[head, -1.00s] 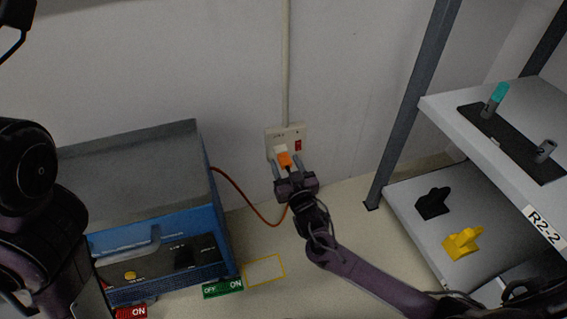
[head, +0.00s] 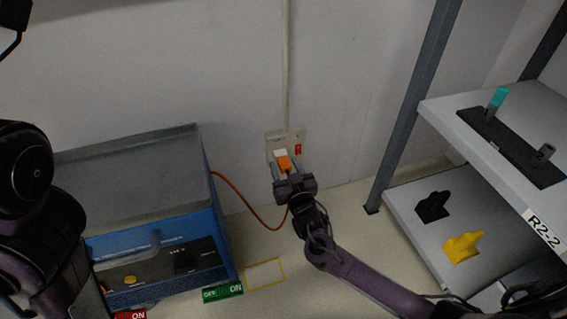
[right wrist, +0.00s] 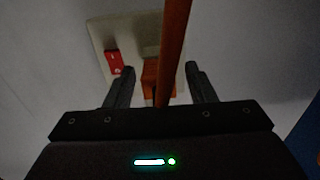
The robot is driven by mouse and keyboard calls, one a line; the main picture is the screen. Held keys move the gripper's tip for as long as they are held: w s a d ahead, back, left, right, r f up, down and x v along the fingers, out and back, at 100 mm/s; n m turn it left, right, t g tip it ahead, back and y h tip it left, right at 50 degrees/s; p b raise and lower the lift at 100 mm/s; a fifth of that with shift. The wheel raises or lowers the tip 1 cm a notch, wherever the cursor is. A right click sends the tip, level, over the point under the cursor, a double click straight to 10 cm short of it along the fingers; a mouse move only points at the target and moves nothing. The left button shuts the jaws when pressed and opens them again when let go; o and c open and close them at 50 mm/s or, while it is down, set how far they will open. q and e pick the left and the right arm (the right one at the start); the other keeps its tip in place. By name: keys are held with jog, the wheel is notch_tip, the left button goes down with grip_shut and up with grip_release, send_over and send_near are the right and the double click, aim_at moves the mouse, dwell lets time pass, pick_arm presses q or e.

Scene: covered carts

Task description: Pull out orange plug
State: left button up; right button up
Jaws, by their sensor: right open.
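The orange plug (head: 283,164) sits at the white wall outlet (head: 299,137), and an orange cable (head: 242,206) runs from it to the blue box on the left. My right gripper (head: 287,168) is open, with its two fingers on either side of the plug. In the right wrist view the plug (right wrist: 151,78) shows between the spread fingertips (right wrist: 160,77), with a gap on each side. The cable (right wrist: 174,45) crosses in front of it there. A red switch (right wrist: 113,61) is beside the plug on the outlet plate. My left gripper is not visible.
The blue box with a grey lid (head: 130,175) stands at left. A grey shelf rack (head: 410,110) stands at right, holding a yellow piece (head: 462,246) and a black piece (head: 432,205). A yellow outlined rectangle (head: 265,274) and a green OFF/ON label (head: 222,293) lie in front.

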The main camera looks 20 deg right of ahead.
dwell(0.7)
jog(key=shift+c, duration=0.3)
grip_shut()
jog(key=shift+s, duration=0.1)
jog(key=shift+s+p, duration=0.15)
jog(key=shift+p, duration=0.25)
jog(key=shift+s+d+p, duration=0.15)
jog(key=shift+s+p, duration=1.75)
jog(key=shift+s, duration=0.85)
